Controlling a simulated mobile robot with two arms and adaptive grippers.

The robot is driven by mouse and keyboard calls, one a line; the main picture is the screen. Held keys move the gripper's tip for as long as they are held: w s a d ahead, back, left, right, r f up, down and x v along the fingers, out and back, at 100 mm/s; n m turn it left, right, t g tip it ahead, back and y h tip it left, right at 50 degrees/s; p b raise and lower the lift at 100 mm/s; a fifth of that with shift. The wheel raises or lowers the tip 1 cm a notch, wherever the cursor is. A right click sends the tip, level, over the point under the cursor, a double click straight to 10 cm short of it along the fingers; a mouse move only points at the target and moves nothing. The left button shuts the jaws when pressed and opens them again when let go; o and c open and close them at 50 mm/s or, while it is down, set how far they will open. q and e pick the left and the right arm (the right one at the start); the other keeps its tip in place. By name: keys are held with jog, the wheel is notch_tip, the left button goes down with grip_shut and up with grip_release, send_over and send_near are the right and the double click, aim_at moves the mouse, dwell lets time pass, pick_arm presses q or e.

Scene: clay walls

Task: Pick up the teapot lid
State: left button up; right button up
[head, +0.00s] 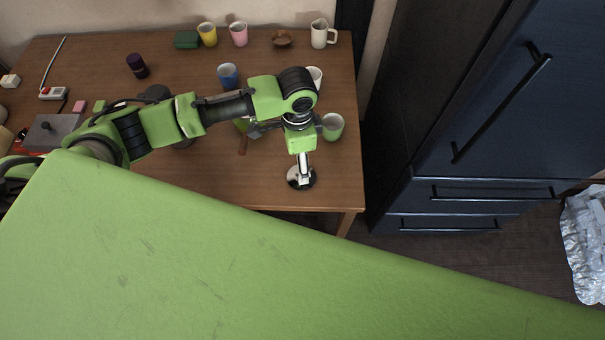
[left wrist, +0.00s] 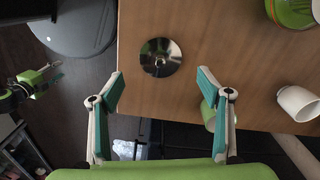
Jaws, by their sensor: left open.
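The lid (left wrist: 160,57) is a round, shiny metal disc with a small knob, lying flat on the wooden table near its front edge. It also shows in the head view (head: 301,183), partly covered by my left gripper. My left gripper (left wrist: 161,88) is open and empty, its fingers apart on either side of the view. The lid appears just ahead of the fingertips, with no contact visible. What seems to be my right gripper (left wrist: 47,76) shows small at the left of the left wrist view, off the table; its jaws are unclear.
A blue cup (head: 228,75) and several mugs are farther back. A green object (left wrist: 290,10) lies partly behind my arm. Dark cabinets (head: 480,120) stand right of the table.

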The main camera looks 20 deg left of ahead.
pick_arm(q)
notch_tip(320, 180, down, 3)
jog(key=shift+f, duration=0.15)
jog(key=shift+w+d+f+p, duration=0.1)
jog(key=shift+d+f+p, duration=0.1)
jog(key=shift+f, duration=0.7)
jog(key=shift+w+d+f+p, duration=0.1)
jog(key=shift+f+p, duration=0.15)
jog(key=shift+f, duration=0.65)
jog(key=shift+w+d+f+p, duration=0.1)
jog(key=shift+d+f+p, duration=0.1)
jog(key=shift+f, duration=0.7)
jog(key=shift+c, duration=0.4)
